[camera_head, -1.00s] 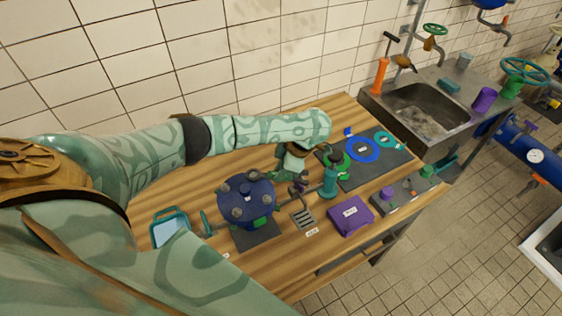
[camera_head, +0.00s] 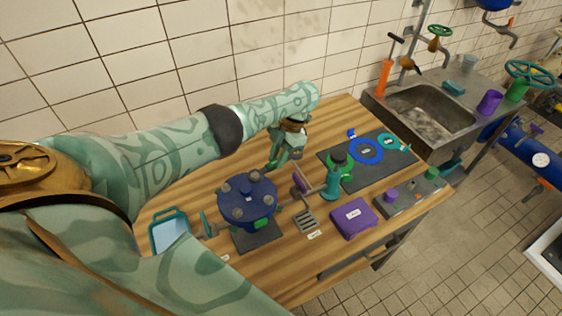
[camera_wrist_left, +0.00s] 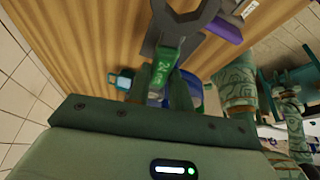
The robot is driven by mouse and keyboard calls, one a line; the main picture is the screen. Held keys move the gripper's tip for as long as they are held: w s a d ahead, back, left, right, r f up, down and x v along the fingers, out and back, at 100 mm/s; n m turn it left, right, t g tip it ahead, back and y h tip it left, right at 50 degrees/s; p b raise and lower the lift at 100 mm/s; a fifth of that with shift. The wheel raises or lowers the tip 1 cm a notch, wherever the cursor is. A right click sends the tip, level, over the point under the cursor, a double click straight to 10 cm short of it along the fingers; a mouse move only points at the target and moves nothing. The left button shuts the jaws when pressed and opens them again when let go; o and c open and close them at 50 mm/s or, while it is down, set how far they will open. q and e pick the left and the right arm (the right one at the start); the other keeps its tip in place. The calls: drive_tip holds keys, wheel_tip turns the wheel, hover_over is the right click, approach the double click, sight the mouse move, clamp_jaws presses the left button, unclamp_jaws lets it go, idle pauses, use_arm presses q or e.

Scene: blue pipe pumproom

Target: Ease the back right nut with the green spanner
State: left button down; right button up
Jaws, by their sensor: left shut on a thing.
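My left gripper (camera_head: 276,165) is shut on the green spanner, above the table behind the blue round cover (camera_head: 247,199). In the left wrist view the green handle of the spanner (camera_wrist_left: 167,68) sits between the fingers, with its grey open-ended head beyond them. In the head view the spanner is too small to make out clearly. The cover carries several grey nuts around its rim. The back right nut (camera_head: 269,190) shows at the cover's right side, apart from the gripper. My right gripper is not in view.
A teal bottle-like object (camera_head: 332,182), a purple box (camera_head: 354,218) and a dark mat (camera_head: 372,172) with rings lie to the right. A teal-rimmed tray (camera_head: 170,233) is left of the cover.

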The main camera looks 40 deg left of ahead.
use_arm(q)
drive_tip(key=shift+a+n, duration=0.3)
drive_tip(key=shift+n, duration=0.1)
drive_tip(key=shift+r, duration=0.1)
drive_tip(key=shift+r+p, duration=0.35)
drive_tip(key=shift+p, duration=0.05)
drive_tip(key=shift+r+p, duration=1.65)
drive_tip(key=shift+r, duration=0.1)
